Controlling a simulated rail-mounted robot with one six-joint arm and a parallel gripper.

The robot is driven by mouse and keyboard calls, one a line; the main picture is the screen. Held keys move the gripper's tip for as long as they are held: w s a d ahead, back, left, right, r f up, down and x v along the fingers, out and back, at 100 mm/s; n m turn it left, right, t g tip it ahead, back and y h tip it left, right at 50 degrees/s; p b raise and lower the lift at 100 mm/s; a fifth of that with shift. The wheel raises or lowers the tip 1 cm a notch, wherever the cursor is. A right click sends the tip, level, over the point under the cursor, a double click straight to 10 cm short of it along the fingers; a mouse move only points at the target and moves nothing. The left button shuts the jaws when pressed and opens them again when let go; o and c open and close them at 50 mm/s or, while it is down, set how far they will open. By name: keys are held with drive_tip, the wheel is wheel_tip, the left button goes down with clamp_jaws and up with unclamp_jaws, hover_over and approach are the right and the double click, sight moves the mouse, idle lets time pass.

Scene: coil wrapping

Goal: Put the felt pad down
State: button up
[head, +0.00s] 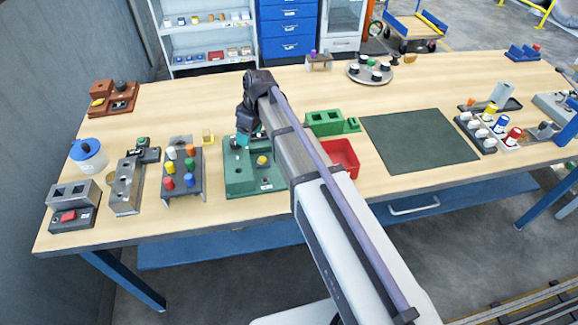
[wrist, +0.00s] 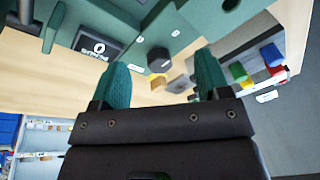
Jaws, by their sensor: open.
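My gripper (wrist: 163,66) is open, its two teal fingers apart with nothing visibly held between them. In the head view my gripper (head: 243,140) is over the back part of the green fixture (head: 240,184), partly hidden by my arm. The green fixture also fills the top of the wrist view (wrist: 165,32), close to the fingers. A black plate with white lettering (wrist: 98,46) lies beyond the left finger. A small dark block (wrist: 158,60) shows between the fingertips, farther off. I cannot make out which item is the felt pad.
A rack with coloured pegs (head: 184,185) stands left of the fixture. A green block (head: 325,123) and a red bin (head: 343,157) are to the right, near my arm. A dark green mat (head: 420,140) lies bare farther right. Clear tabletop is behind my gripper.

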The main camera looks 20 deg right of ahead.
drive_tip(key=s+d+m+h, duration=0.1)
drive_tip(key=s+d+m, duration=0.3)
drive_tip(key=s, duration=0.6)
drive_tip(key=s+d+m+h, duration=0.1)
drive_tip(key=s+d+m, duration=0.4)
drive_tip(key=s, duration=0.6)
drive_tip(key=shift+d+f+m+h, duration=0.2)
drive_tip(key=shift+m+h, duration=0.1)
drive_tip(key=shift+m, duration=0.2)
drive_tip(key=shift+o, duration=0.4)
drive_tip(key=shift+a, duration=0.1)
